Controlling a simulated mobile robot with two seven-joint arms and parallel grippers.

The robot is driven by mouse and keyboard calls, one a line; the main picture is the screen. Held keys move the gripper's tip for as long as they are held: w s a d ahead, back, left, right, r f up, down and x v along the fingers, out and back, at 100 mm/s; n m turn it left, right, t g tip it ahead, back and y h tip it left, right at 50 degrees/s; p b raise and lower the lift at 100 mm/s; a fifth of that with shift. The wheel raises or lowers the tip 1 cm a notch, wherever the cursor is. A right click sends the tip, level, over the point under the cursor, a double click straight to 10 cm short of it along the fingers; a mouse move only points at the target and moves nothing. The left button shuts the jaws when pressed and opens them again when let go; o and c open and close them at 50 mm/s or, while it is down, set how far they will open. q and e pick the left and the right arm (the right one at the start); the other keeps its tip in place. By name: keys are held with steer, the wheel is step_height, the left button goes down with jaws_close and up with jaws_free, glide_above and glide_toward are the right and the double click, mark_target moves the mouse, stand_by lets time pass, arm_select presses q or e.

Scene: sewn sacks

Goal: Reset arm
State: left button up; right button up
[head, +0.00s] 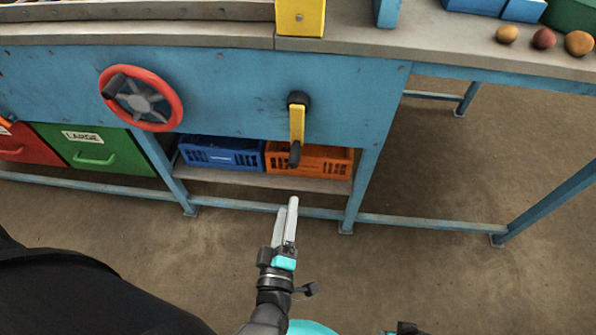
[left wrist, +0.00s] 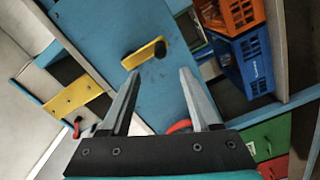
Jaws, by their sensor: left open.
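My left gripper (head: 287,222) is in front of the blue workbench, below its yellow lever (head: 297,123). In the left wrist view my left gripper (left wrist: 157,95) has its two fingers apart with nothing held between them. The yellow lever (left wrist: 143,54) shows just beyond the fingertips there, apart from them. At the bottom edge of the head view a small dark and teal part of my own body shows. My right gripper cannot be made out.
A red handwheel (head: 170,107) is on the bench front. Blue (head: 222,153) and orange (head: 310,159) crates sit on the lower shelf. A green drawer (head: 93,150) is at left. Several round fruits or potatoes (head: 543,38) lie on the bench top. Floor is open at right.

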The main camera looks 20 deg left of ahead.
arm_select(q)
steer(key=s+f+m+g+h+p, duration=0.2)
steer(key=s+f+m+g+h, duration=0.15)
steer(key=f+m, duration=0.35)
steer(key=s+f+m+g+h+p, duration=0.2)
steer(key=s+f+m+g, duration=0.2)
steer(key=f, duration=0.5)
steer(key=s+a+f+m+g+y+p, duration=0.1)
steer(key=s+a+f+m+g, duration=0.2)
steer(key=s, duration=0.4)
steer(key=s+a+f+m+g+y+p, duration=0.1)
steer(key=s+a+f+m+g+p, duration=0.1)
steer(key=s+a+f+g, duration=0.3)
steer(key=s+a+m, duration=0.1)
steer(key=s, duration=0.2)
steer(key=shift+a+m, duration=0.2)
steer(key=shift+m, duration=0.2)
arm_select(e)
steer(key=s+d+f, duration=0.6)
steer(key=s+d, duration=0.1)
steer(key=s, duration=0.3)
steer(key=shift+h, duration=0.4)
steer(key=shift+a, duration=0.1)
